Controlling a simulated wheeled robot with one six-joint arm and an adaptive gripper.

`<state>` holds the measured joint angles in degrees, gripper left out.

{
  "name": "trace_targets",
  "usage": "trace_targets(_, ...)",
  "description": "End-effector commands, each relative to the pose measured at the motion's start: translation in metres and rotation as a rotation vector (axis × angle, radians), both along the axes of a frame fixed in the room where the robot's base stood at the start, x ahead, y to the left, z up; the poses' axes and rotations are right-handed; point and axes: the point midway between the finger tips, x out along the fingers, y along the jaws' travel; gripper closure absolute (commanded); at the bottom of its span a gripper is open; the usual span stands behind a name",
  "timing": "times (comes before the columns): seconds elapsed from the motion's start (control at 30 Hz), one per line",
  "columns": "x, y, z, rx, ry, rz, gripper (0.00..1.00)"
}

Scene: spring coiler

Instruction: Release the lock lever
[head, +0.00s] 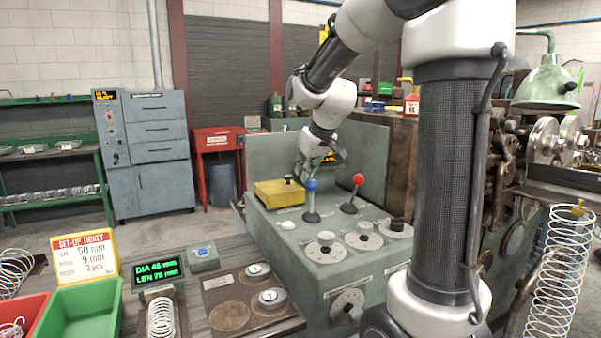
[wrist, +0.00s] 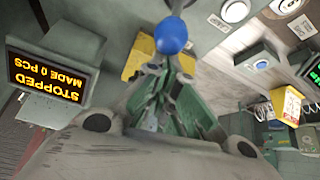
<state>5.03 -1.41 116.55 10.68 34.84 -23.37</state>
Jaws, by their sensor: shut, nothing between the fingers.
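Two levers stand on the green console (head: 330,277). One has a blue ball knob (head: 311,185) and the other a red ball knob (head: 358,179). Their labels are too small to read, so I cannot tell which is the lock lever. My gripper (head: 298,177) is shut and empty, above the console's back, just behind and left of the blue knob. In the wrist view the blue knob (wrist: 171,36) shows just past the fingertips (wrist: 170,66). I cannot tell whether they touch. The red lever is not seen in the wrist view.
A yellow cover (head: 277,194) with a black knob sits at the console's back left, close to the gripper. Several dials (head: 363,236) line the console's front. A display (wrist: 48,77) reads STOPPED, MADE 0 PCS. A green tray (head: 87,311) stands at lower left.

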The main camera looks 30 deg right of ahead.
Motion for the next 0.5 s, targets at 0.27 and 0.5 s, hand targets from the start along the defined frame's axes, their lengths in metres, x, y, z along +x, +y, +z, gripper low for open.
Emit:
trace_targets(0.27, -0.028, 0.0, 0.003, -0.001, -0.142, 0.0, 1.0)
trace_targets(0.5, -0.044, 0.0, 0.003, -0.001, -0.141, 0.001, 1.0)
